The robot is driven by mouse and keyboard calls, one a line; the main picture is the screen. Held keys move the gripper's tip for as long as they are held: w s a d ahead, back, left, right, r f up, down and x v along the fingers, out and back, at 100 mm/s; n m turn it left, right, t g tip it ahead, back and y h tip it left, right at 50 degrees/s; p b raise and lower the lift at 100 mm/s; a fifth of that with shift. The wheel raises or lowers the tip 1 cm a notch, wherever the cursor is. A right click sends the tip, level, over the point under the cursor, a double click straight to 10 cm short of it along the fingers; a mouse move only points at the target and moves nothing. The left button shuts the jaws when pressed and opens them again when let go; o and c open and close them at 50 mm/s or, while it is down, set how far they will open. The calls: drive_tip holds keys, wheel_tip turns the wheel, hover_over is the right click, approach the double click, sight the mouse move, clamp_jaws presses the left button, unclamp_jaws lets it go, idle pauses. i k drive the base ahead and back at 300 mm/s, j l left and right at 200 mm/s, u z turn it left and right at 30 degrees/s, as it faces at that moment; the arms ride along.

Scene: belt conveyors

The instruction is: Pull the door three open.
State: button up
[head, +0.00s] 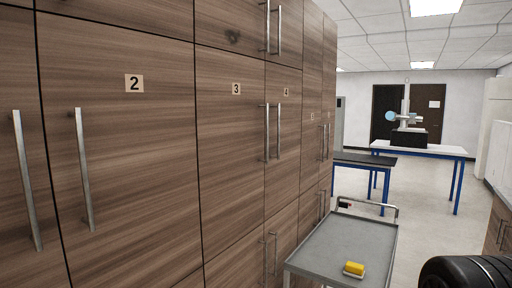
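Door three (230,160) is a brown wood-grain cabinet door with a small label "3" on its upper part. It looks shut, flush with the doors around it. Its long upright metal bar handle (266,132) is at its right edge, close beside the handle of door four (279,132). Nothing touches the handle. A black rounded part at the bottom right seems to be part of my arm. My gripper's fingers do not show.
Door two (140,150) is nearer, on the left. A grey cart (345,243) with a yellow object (354,269) on top stands right of the cabinets. Blue-legged tables, one with a white top (440,151), stand farther back. Open floor shows right of the cart.

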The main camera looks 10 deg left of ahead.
sight(229, 88)
drive_tip(key=u, duration=0.65)
